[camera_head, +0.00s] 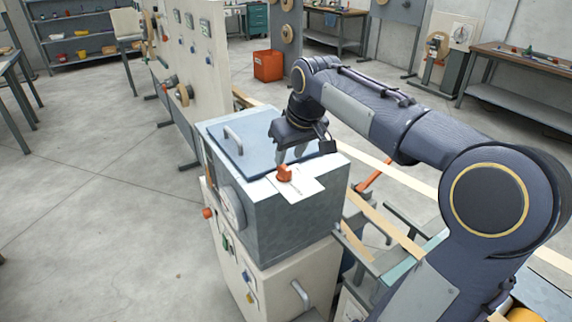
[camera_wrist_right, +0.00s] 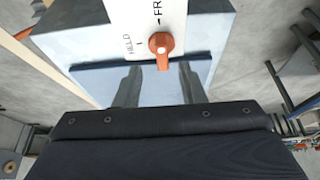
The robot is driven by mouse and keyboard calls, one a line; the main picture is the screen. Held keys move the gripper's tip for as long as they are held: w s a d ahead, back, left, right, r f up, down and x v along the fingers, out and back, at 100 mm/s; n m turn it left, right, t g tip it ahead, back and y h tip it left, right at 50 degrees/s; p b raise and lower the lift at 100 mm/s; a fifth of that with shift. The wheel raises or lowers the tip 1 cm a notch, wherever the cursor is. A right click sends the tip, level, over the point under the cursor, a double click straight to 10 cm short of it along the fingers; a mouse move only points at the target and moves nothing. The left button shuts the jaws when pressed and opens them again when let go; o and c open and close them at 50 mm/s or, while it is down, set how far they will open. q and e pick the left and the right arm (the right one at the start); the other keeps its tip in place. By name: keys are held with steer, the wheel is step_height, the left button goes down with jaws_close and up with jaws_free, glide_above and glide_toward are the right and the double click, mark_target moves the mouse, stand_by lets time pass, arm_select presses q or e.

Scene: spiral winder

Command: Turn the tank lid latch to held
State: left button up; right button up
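The tank lid latch is an orange knob (camera_head: 284,173) on a white label plate (camera_head: 303,188) on top of the grey tank. In the right wrist view the knob (camera_wrist_right: 160,44) is just beyond my fingertips, near the printed words HELD and a partly cut-off "FR". Its narrow end points toward my gripper; I cannot tell which mark it is set to. My right gripper (camera_head: 289,160) is above the lid beside the knob. The blue-grey lid (camera_head: 240,150) lies flat. My left gripper is not in view.
The lid has a metal handle (camera_head: 233,140) at its far left. A round gauge (camera_head: 230,207) is on the tank's front. A tall cream panel (camera_head: 195,60) stands behind. Wooden strips (camera_head: 385,222) run along the right of the tank. The floor at left is clear.

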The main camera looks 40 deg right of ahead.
mark_target(285, 166)
steer(key=x, duration=0.3)
steer(key=shift+w+a+f, duration=0.1)
steer(key=shift+a+f, duration=0.05)
steer(key=shift+f, duration=0.15)
steer(key=shift+w+f, duration=0.25)
steer(key=shift+f, duration=0.25)
steer(key=shift+c, duration=0.2)
jaws_close()
